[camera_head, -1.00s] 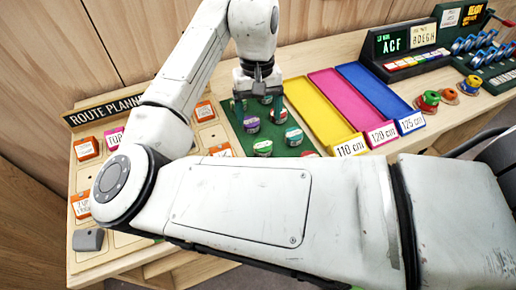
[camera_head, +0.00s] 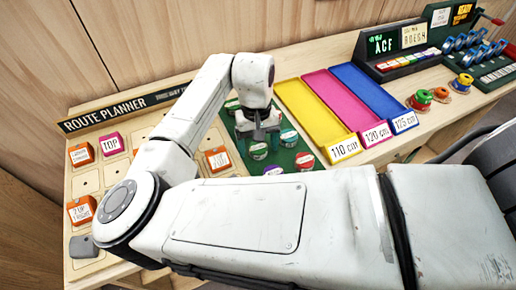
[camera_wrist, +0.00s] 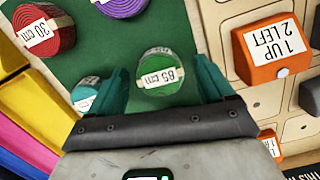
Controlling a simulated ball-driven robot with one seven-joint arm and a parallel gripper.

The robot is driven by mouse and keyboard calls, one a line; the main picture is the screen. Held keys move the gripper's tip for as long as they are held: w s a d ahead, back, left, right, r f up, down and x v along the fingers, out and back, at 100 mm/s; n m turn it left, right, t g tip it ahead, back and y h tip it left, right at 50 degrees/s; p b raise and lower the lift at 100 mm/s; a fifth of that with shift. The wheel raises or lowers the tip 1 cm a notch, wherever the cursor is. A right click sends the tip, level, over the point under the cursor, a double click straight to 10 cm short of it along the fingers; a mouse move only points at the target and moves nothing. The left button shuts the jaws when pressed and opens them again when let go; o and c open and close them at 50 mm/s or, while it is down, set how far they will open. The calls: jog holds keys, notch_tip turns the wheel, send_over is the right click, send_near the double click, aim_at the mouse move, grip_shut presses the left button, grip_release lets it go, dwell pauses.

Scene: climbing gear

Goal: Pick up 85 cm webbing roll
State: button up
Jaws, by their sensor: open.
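The 85 cm webbing roll (camera_wrist: 160,72) is a green coil with a white label reading 85, standing on the green mat (camera_wrist: 185,20) in the wrist view. My gripper (camera_wrist: 162,85) is open, with one teal finger on each side of the roll in that picture. I cannot tell how far above the roll the fingers are. In the head view my gripper (camera_head: 258,132) is over the green mat, and which roll there is the 85 cm one is unclear.
A red 30 cm roll (camera_wrist: 45,32), a purple roll (camera_wrist: 122,3) and a teal roll (camera_wrist: 86,92) stand nearby on the mat. An orange "1 UP 2 LEFT" block (camera_wrist: 272,48) sits on the wooden board. Yellow (camera_head: 314,112), pink (camera_head: 345,105) and blue (camera_head: 370,95) trays lie to the right.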

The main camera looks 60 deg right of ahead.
jog(key=c, duration=1.1)
jog(key=shift+r, duration=0.1)
jog(key=shift+c, duration=0.2)
